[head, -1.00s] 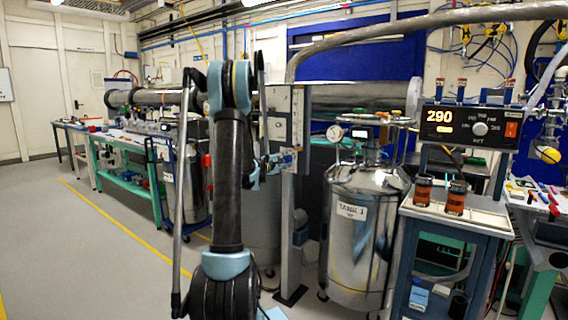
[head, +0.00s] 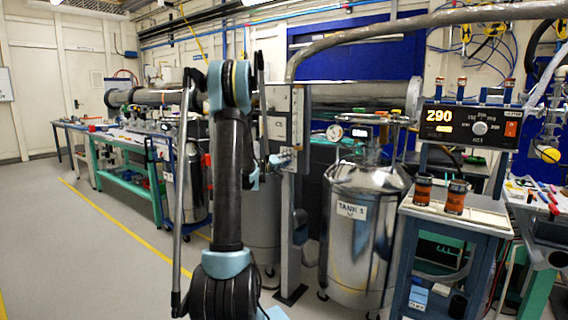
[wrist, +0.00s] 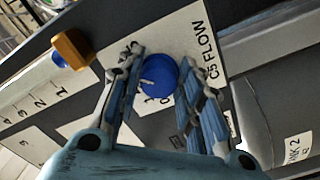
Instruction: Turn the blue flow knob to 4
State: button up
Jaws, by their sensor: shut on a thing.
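The blue flow knob (wrist: 158,74) sits on a pale panel labelled "C5 FLOW" (wrist: 202,48) in the wrist view. A light pointer mark shows on its face, toward the lower left. My gripper (wrist: 160,62) has one finger on each side of the knob and is shut on it. The fingers hide most of the dial figures around the knob, so I cannot tell which number the mark points to. In the head view, my gripper (head: 282,160) is at the grey upright panel post (head: 290,215), small and partly behind my arm; the knob cannot be made out there.
An orange-yellow knob (wrist: 73,48) stands beside a numbered scale (wrist: 45,92) on the same panel. The shiny tank marked "TANK 1" (head: 362,240) stands right of the post. A controller reading 290 (head: 468,127) is further right. The floor at left (head: 80,260) is clear.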

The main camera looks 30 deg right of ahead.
jog(key=shift+w+a+f+m, duration=0.1)
jog(key=shift+w+m, duration=0.05)
jog(key=shift+m, duration=0.35)
jog(key=o, duration=1.1)
jog(key=shift+c, duration=0.2)
jog(key=v, duration=1.2)
jog(key=shift+f, duration=0.15)
